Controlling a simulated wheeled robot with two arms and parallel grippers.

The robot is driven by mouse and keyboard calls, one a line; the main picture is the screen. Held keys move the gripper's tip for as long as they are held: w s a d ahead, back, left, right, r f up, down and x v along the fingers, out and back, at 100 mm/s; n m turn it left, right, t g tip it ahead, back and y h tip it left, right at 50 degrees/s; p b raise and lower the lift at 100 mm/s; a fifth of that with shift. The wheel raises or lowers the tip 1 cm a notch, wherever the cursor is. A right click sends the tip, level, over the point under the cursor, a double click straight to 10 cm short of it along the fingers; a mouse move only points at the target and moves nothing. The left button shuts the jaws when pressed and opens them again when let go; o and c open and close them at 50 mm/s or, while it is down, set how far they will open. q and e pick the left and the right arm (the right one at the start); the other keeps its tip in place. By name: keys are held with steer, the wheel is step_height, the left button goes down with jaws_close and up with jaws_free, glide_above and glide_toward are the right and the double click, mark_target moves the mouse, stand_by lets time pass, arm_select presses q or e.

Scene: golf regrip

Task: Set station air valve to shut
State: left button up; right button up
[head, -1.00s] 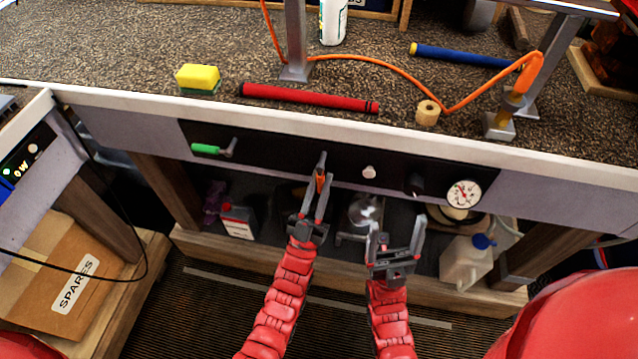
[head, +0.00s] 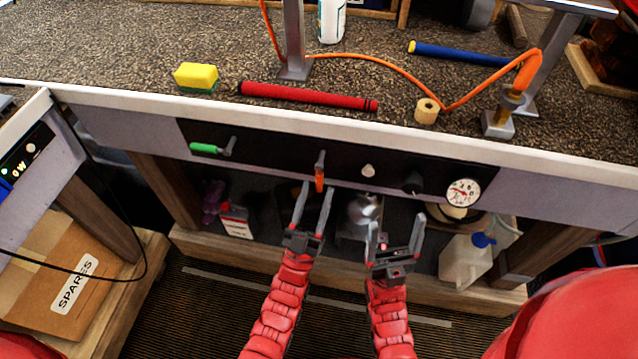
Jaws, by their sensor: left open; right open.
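The black panel on the bench front has two lever handles. The green-handled lever (head: 206,148) points left, level. The orange-handled lever (head: 320,178) hangs straight down at the panel's middle. No label shows which is the station air valve. My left gripper (head: 317,187) is open just below the orange lever, whose lower end shows between the fingertips in the picture. I cannot tell whether they touch it. My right gripper (head: 394,222) is open and empty, below the panel and to the right.
The panel also has a pale knob (head: 367,170), a dark knob (head: 413,182) and a round gauge (head: 462,192). A red grip (head: 308,96), a yellow sponge (head: 196,76) and a tape roll (head: 427,110) lie on the bench. A white jug (head: 464,262) stands on the shelf below.

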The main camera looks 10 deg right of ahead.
arm_select(q)
steer(key=v, duration=1.4)
steer(key=shift+f+b, duration=0.2)
steer(key=shift+b, duration=0.25)
steer(key=shift+a, duration=0.15)
